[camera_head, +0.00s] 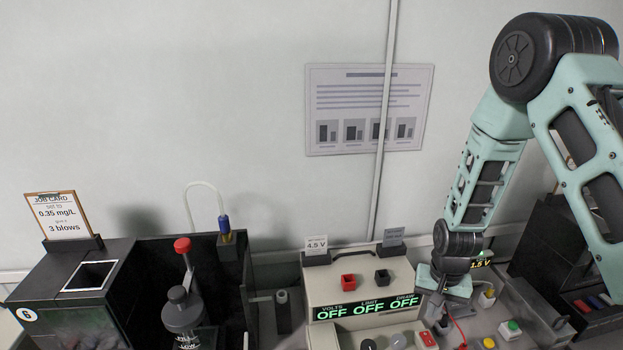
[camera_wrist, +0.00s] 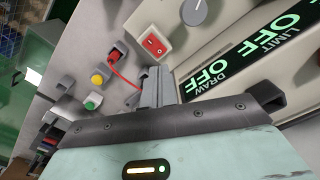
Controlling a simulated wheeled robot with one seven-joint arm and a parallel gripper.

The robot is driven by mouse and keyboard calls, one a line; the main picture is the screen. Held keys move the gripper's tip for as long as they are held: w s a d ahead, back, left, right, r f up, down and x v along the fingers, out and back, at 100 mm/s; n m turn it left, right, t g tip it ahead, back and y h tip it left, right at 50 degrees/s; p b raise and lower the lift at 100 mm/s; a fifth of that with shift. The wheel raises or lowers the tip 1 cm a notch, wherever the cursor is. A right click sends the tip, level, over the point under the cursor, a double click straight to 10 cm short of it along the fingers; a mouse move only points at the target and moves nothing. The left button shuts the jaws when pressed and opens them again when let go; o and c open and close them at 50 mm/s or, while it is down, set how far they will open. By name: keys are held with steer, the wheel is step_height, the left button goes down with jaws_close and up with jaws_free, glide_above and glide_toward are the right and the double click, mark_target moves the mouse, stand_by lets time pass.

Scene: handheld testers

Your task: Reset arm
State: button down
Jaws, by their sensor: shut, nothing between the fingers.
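My arm comes in from the right of the head view and bends down to my gripper (camera_head: 441,322), low beside the right end of the power supply (camera_head: 355,281). In the wrist view the gripper's fingers (camera_wrist: 157,82) are together with nothing held. They are near a red rocker switch (camera_wrist: 152,45) and a red lead (camera_wrist: 124,74). I cannot tell whether the fingers touch anything. The supply's displays (camera_head: 367,307) read OFF for volts, limit and draw. My wrist hides part of the panel behind it.
A yellow button (camera_head: 489,343) and a green button (camera_head: 513,325) sit on the panel at the right. A dark box (camera_head: 560,260) stands behind my arm. At the left are a job card (camera_head: 57,215) and a red-knobbed device (camera_head: 183,300). Open space lies above the bench.

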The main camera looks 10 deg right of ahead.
steer(key=s+a+r+n+y+b, duration=0.1)
steer(key=s+a+r+n, duration=0.2)
steer(key=a+r, duration=0.45)
steer(key=s+a+r+n, duration=0.4)
steer(key=a+r, duration=0.2)
steer(key=a, duration=0.3)
steer(key=s+a+r+n, duration=0.2)
steer(key=s+r+n, duration=0.1)
steer(key=s, duration=0.4)
steer(key=s+a+r+n+b, duration=0.1)
steer(key=s+a+r+n, duration=0.1)
steer(key=s+r, duration=0.3)
steer(key=s+n, duration=0.1)
steer(key=s, duration=0.1)
steer(key=shift+s+a+r+n, duration=0.25)
steer(key=shift+s+a+n, duration=0.05)
steer(key=shift+a+n, duration=0.1)
